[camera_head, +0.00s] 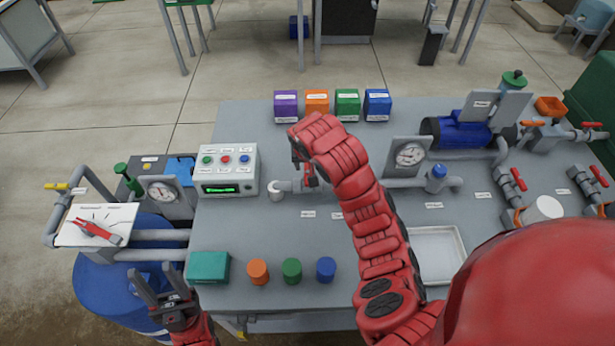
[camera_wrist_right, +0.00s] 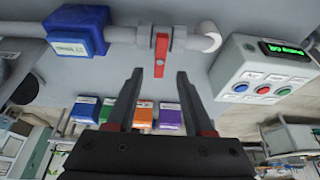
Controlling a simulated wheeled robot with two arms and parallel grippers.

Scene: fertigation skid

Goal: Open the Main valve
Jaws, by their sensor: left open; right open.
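A valve with a red lever (camera_wrist_right: 161,55) sits on a grey pipe (camera_wrist_right: 120,33) in the right wrist view; its lever lies across the pipe. I cannot read which valve is labelled Main. My right gripper (camera_wrist_right: 160,73) is open, its fingers either side of the lever's free end with gaps; contact does not show. In the head view my right arm covers most of this valve, leaving part of the red lever (camera_head: 311,176) visible. My left gripper (camera_head: 163,290) is open and empty at the front left, near the teal box (camera_head: 208,267).
A control box with coloured buttons (camera_head: 228,170) stands left of the valve. Several coloured boxes (camera_head: 317,104) line the back edge. A gauge plate (camera_head: 408,157) and more red-handled valves (camera_head: 518,179) are at right.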

